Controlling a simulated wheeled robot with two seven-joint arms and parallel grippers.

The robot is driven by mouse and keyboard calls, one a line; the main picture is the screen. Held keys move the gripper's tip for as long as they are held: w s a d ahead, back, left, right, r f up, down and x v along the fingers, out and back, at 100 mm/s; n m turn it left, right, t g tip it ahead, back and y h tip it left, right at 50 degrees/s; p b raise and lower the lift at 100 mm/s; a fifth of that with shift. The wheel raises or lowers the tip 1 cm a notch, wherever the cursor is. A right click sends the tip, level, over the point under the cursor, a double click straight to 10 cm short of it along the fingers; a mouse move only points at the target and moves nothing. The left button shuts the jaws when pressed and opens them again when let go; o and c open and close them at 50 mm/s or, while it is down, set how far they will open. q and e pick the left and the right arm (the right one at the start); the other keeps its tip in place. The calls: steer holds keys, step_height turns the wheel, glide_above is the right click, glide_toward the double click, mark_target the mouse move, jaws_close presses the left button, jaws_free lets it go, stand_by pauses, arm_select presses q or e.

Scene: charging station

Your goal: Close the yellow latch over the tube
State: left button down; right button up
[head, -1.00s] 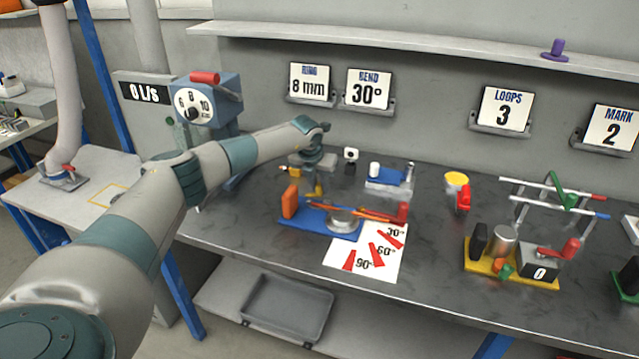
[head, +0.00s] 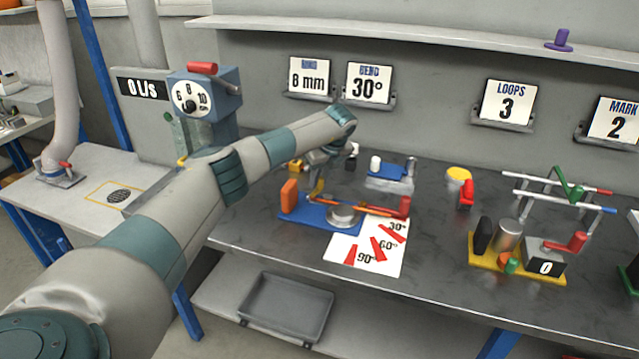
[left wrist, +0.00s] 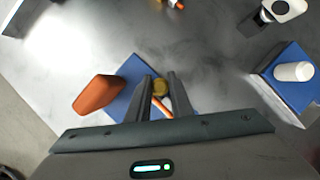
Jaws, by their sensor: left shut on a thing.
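The blue bending base (head: 292,216) stands on the bench and carries an orange block (head: 289,195), a round metal former (head: 342,216) and a red-handled lever (head: 404,207). A thin orange tube (head: 365,209) lies across it. The yellow latch (head: 317,188) stands up at the tube's left part. My left gripper (head: 318,178) reaches down over it. In the left wrist view, the two fingers (left wrist: 160,82) are shut on the yellow latch (left wrist: 160,88), beside the orange block (left wrist: 98,95) and above the blue base (left wrist: 137,68). My right gripper is out of view.
A white sheet with red angle marks (head: 370,250) lies in front of the base. A blue and white fixture (head: 391,180) stands behind it to the right. A yellow-based device (head: 520,262) is farther right. Bare bench lies between them.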

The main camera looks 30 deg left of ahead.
arm_select(q)
steer(key=shift+n+g+b, duration=0.4)
steer(key=shift+n+b, duration=0.15)
steer(key=shift+n, duration=0.75)
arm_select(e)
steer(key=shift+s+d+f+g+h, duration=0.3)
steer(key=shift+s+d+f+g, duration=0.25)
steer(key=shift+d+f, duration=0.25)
arm_select(q)
steer(key=shift+y, duration=0.3)
steer(key=c, duration=1.6)
jaws_free()
steer(key=shift+o, duration=0.2)
steer(key=shift+r, duration=0.15)
